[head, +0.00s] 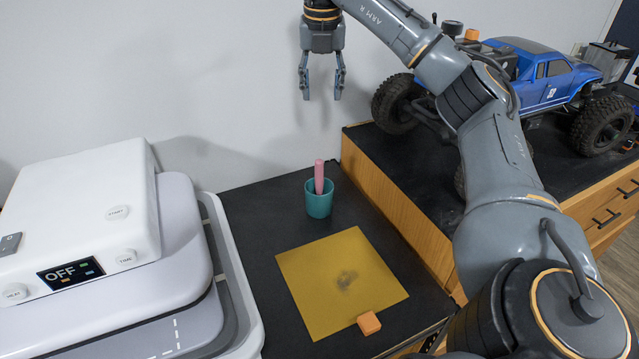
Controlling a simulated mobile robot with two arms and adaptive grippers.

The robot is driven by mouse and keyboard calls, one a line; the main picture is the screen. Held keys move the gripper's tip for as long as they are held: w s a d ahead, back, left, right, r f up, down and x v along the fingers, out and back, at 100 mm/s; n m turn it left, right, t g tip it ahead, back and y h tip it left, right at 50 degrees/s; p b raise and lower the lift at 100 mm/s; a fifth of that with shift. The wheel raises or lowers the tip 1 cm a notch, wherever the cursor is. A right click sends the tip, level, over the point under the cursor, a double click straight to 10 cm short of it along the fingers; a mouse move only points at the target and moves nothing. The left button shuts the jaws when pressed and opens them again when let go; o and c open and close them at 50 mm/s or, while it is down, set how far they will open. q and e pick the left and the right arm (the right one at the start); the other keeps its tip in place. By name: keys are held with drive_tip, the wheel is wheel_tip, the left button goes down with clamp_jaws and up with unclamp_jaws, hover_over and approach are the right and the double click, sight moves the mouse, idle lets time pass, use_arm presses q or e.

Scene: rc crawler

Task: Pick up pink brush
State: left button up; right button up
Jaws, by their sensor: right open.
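The pink brush (319,174) stands upright in a teal cup (319,204) on the black tabletop. Only its pink handle shows; its lower part is hidden inside the cup. My right gripper (321,97) is open and empty, pointing down. In the head view it appears above the brush, apart from it. My left gripper is not in view.
A yellow mat (325,268) with a dark smudge and an orange block (368,322) lies in front of the cup. A white machine (75,225) reading OFF stands left. A blue crawler (545,80) sits on the raised wooden cabinet (400,209) at right.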

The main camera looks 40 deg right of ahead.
wheel_tip(320, 180, down, 7)
drive_tip(key=b, duration=0.7)
hover_over(319, 161)
drive_tip(key=f, duration=0.7)
drive_tip(key=shift+s+d+f, duration=0.1)
drive_tip(key=shift+d+f, duration=0.1)
drive_tip(key=shift+f, duration=0.1)
drive_tip(key=shift+a+f+p, duration=0.1)
drive_tip(key=shift+f+p, duration=0.6)
drive_tip(key=shift+f, duration=2.15)
clamp_jaws()
